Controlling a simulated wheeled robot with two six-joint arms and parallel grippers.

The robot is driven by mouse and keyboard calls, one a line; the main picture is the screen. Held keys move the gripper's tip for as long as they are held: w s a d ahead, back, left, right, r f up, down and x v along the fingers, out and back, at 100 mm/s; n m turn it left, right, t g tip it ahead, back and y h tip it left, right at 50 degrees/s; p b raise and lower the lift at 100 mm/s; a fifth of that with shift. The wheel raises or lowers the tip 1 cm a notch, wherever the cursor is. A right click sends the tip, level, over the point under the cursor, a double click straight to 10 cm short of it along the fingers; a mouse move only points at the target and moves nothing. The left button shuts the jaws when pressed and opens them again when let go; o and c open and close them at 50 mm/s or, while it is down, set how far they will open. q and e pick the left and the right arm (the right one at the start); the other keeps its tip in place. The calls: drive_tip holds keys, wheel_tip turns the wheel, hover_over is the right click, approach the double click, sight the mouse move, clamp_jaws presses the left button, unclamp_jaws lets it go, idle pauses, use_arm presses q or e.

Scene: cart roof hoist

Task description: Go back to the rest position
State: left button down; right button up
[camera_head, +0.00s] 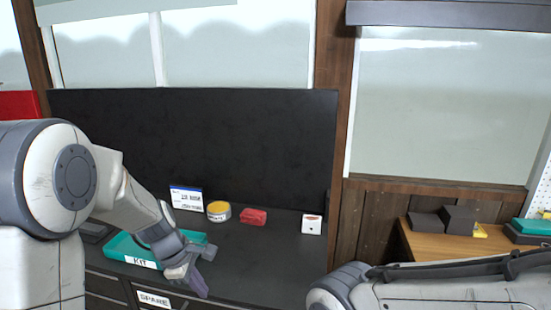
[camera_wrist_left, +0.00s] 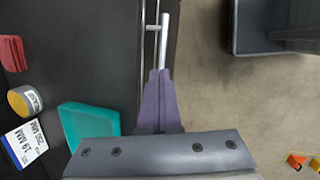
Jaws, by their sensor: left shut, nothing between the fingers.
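My left gripper (camera_head: 199,284) hangs over the front edge of the dark counter (camera_head: 268,262), just in front of the teal KIT tray (camera_head: 118,246). In the left wrist view its purple-grey fingers (camera_wrist_left: 159,73) are together, with nothing between them. A pale bar handle (camera_wrist_left: 164,38) on the drawer front shows beyond the fingertips; I cannot tell whether they touch it. Part of my right arm (camera_head: 430,288) lies across the lower right of the head view. My right gripper is not visible.
On the counter stand a white-and-blue label card (camera_head: 186,198), a yellow-and-grey tin (camera_head: 219,211), a red block (camera_head: 253,216) and a white box (camera_head: 311,224). A drawer label reads SPARE (camera_head: 154,299). A wooden table (camera_head: 440,247) with dark blocks is at the right.

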use_arm(q)
drive_tip(key=s+d+r+m+g, duration=0.1)
drive_tip(key=s+d+r+m, duration=0.3)
drive_tip(key=s+d+m, duration=0.75)
drive_tip(key=s+m, duration=0.5)
drive_tip(key=s, duration=0.1)
drive_tip(key=s+d+r+m+g+y, duration=0.1)
drive_tip(key=s+m, duration=0.7)
drive_tip(key=shift+d+y, duration=0.3)
drive_tip(key=shift+d, duration=0.05)
drive_tip(key=shift+s, duration=0.1)
